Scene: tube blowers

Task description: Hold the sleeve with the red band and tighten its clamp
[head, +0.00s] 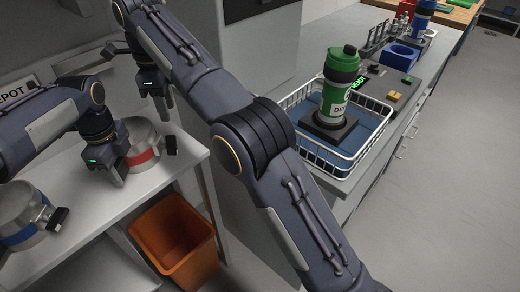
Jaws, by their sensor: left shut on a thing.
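The metal sleeve with the red band (143,158) stands on the white shelf top at the left. A small black clamp part (171,145) sticks out on its right side. My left gripper (118,172) is shut on the sleeve's left side and covers part of its wall. My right gripper (160,108) hangs above and behind the sleeve, apart from it. Its fingers are small and dark, and I cannot tell whether they are open.
A second sleeve with a blue band (22,236) stands nearer on the same shelf (85,222). An orange bin (172,240) sits below. On the right counter, a white wire basket (345,166) holds a green-capped canister (334,98). My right arm crosses the middle of the view.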

